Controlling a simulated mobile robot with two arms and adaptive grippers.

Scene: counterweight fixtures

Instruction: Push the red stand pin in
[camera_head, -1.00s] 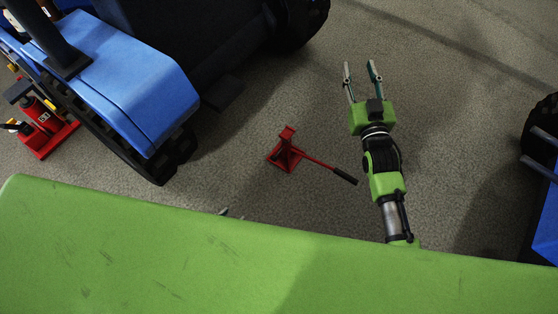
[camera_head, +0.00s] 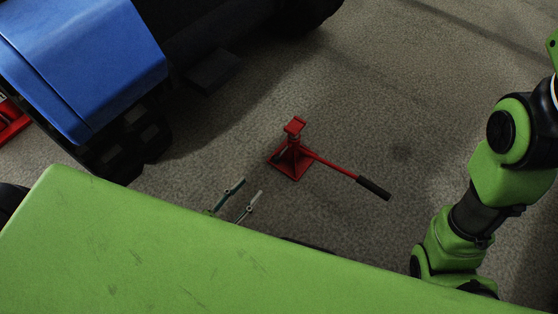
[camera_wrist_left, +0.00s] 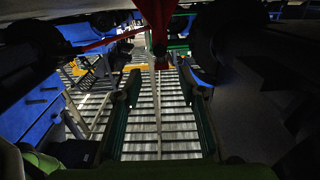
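The red stand (camera_head: 293,160) is upright on the floor on a square base. A red bar with a black grip (camera_head: 373,187) reaches out from it to the right. I cannot make out its pin in the head view. My left gripper (camera_head: 252,186) shows as two parted, empty fingers, below and left of the stand and apart from it; its wrist is hidden behind my green body. In the left wrist view a dark red part, likely the stand (camera_wrist_left: 156,16), is at the top, beyond the open fingers (camera_wrist_left: 160,75). My right arm comes up at the right and its gripper is out of frame.
A blue vehicle (camera_head: 80,60) with dark tracks stands at the upper left. A red object (camera_head: 12,120) shows partly at the left edge. The carpet-like floor around the stand is clear, mostly to its right and behind it.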

